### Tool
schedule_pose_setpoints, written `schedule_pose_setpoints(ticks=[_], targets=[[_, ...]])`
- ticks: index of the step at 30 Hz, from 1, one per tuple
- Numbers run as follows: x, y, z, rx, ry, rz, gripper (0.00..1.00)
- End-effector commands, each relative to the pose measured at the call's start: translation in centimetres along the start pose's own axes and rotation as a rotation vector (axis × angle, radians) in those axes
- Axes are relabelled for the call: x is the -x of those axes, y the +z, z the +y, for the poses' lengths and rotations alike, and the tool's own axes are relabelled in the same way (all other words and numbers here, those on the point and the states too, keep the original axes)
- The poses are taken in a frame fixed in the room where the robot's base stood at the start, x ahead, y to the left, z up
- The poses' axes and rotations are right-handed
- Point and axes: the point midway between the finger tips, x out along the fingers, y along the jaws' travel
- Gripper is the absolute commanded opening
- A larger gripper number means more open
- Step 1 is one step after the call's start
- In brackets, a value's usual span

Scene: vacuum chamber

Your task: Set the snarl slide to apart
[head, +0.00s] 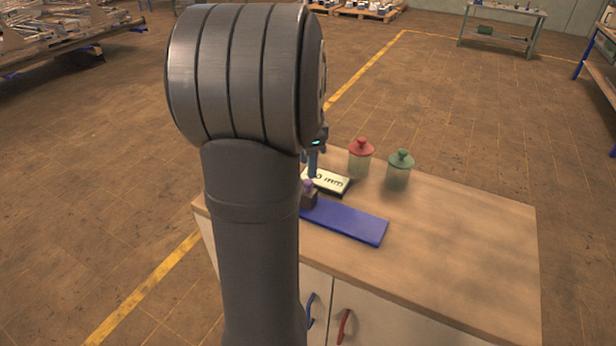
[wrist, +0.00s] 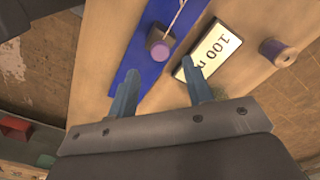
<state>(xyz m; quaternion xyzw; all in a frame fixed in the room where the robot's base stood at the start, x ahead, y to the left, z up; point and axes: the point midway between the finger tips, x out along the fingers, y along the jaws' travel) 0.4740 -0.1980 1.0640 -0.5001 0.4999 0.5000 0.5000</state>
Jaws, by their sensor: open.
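A dark block with a purple knob (wrist: 158,50) sits on a long blue strip (wrist: 148,75) in the wrist view; it looks like the slide, though no label names it. A pale cord (wrist: 178,16) runs from near the block toward the top edge. In the head view the block (head: 308,198) and the blue strip (head: 350,222) show on the bench, partly behind my arm. My gripper (wrist: 160,69) is open and empty, its fingers apart, with the knob beyond the gap between the tips. In the head view my gripper (head: 313,163) is partly hidden behind my arm.
A spool with purple winding (wrist: 278,52) stands farther right. Red-lidded (head: 360,160) and green-lidded (head: 399,170) jars stand behind. The bench's right side (head: 460,250) is clear.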

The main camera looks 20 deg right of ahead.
Motion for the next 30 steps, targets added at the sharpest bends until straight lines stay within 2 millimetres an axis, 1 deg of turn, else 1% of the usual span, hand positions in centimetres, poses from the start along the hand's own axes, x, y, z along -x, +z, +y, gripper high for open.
schedule_pose_setpoints(ticks=[1, 3, 6, 9, 13, 20, 21, 23, 27, 28, 30], targets=[[-1.2, 0.0, 0.1, 0.0, 0.005, -0.002, 0.46], [-2.4, 0.0, 0.0, 0.0, 0.003, -0.001, 0.46], [-3.8, 0.0, 0.0, 0.0, 0.003, -0.001, 0.46], [-4.7, 0.0, 0.0, 0.001, 0.001, 0.0, 0.46], [-5.3, 0.0, 0.0, 0.001, -0.001, 0.0, 0.46], [-5.4, 0.0, 0.0, 0.001, -0.001, 0.0, 0.46], [-5.3, 0.0, 0.0, 0.001, -0.001, 0.0, 0.44], [-5.3, 0.0, 0.0, 0.001, -0.001, 0.0, 0.33], [-5.3, 0.0, 0.0, 0.001, -0.001, 0.0, 0.05], [-5.3, 0.0, 0.0, 0.001, -0.001, 0.0, 0.0], [-5.3, 0.0, 0.0, 0.001, -0.001, 0.0, 0.0]])
